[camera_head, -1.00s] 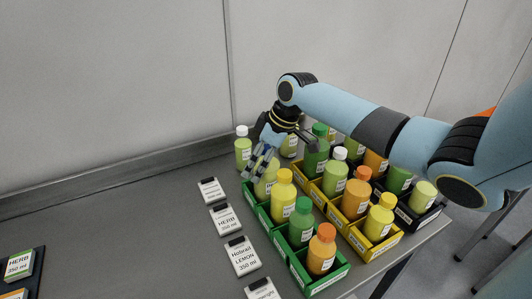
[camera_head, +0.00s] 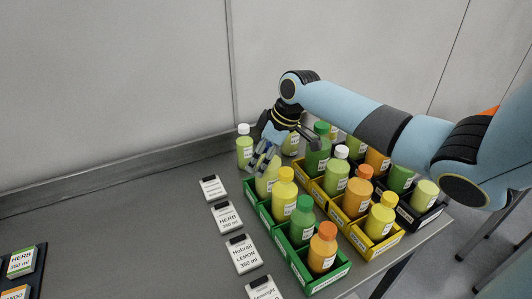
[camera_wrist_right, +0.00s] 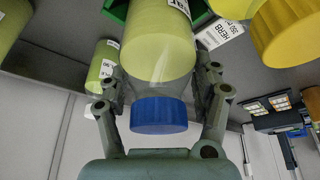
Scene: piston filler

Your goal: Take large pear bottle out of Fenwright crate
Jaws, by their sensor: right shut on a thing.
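A pale yellow-green bottle with a blue cap (camera_wrist_right: 160,114) stands in the far-left end of the green crate (camera_head: 290,252); its body shows in the head view (camera_head: 268,184). My right gripper (camera_head: 262,164) is at its top, and in the right wrist view its fingers (camera_wrist_right: 163,90) are on both sides of the bottle, shut on it. In the head view the gripper hides the blue cap. I cannot read a Fenwright name on the crates. My left gripper is not in view.
A yellow-capped bottle (camera_head: 284,188) stands close beside in the same crate, then a green-capped (camera_head: 302,222) and an orange-capped one (camera_head: 322,250). A white-capped bottle (camera_head: 244,150) stands behind. Label cards (camera_head: 242,255) lie left; the grey table (camera_head: 130,220) there is mostly clear.

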